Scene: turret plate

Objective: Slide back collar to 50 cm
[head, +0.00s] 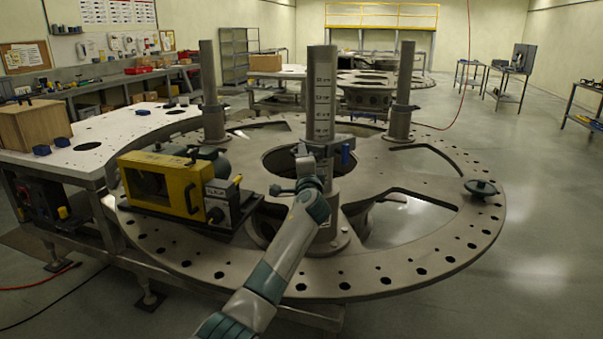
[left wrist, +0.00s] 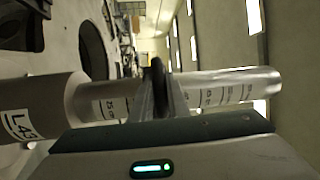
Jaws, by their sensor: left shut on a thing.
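The graduated post (head: 319,85) stands upright at the front middle of the turret plate (head: 450,262). In the left wrist view the gripper (left wrist: 163,95) covers part of the post (left wrist: 240,86), which lies sideways there. A mark reading about 25 cm shows on one side and higher marks on the other. The exact collar reading is hidden. My right gripper is not visible.
Two plain posts (head: 209,80) (head: 404,78) stand farther back on the plate. A yellow machine (head: 162,187) sits close to my gripper's left. A green handwheel (head: 481,188) is at the plate's right edge. Space above the collar along the post looks clear.

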